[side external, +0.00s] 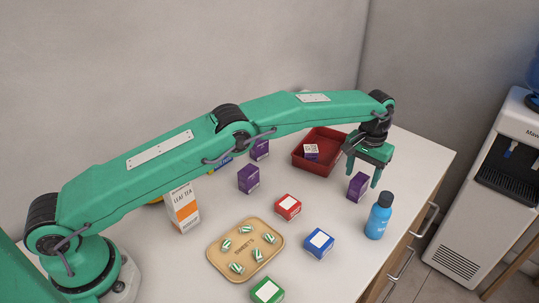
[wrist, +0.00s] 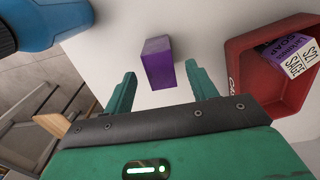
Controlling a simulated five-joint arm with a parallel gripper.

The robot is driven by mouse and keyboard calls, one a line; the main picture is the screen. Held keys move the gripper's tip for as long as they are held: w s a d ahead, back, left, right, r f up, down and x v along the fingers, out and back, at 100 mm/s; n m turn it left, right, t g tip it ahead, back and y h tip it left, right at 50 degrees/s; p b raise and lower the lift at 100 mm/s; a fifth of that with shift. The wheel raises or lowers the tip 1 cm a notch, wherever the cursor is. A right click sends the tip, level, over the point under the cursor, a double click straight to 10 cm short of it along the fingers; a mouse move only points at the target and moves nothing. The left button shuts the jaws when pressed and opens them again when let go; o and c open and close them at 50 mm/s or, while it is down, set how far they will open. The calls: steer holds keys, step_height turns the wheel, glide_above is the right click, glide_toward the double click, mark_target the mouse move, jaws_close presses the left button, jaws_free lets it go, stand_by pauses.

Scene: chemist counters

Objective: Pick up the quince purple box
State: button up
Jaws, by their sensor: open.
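Several purple boxes stand on the counter, and I cannot read the word quince on any. One purple box (side external: 357,186) stands at the right, below my gripper (side external: 362,178). In the wrist view this purple box (wrist: 158,64) is ahead of the open, empty jaws (wrist: 160,84), roughly between the fingertips and apart from them. Another purple box (side external: 248,179) stands mid-counter, and one more purple box (side external: 260,149) is behind it, partly hidden by my arm. A purple-and-white box (side external: 311,152) lies in the red tray; its wrist-view label reads SAGE (wrist: 290,55).
The red tray (wrist: 240,80) is beside the jaws. A blue bottle (side external: 379,217) stands near the counter's right edge. Red (side external: 288,207), blue (side external: 319,243) and green (side external: 267,291) boxes, a leaf tea carton (side external: 183,208) and a tan tray (side external: 217,263) of small striped items stand farther left or forward.

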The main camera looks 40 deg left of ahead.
mark_target(360, 179)
steer(key=shift+s+f, duration=0.1)
steer(key=shift+f, duration=2.55)
steer(key=c, duration=1)
steer(key=shift+c, duration=0.3)
steer(key=shift+r, duration=0.1)
steer(key=shift+r, duration=4.95)
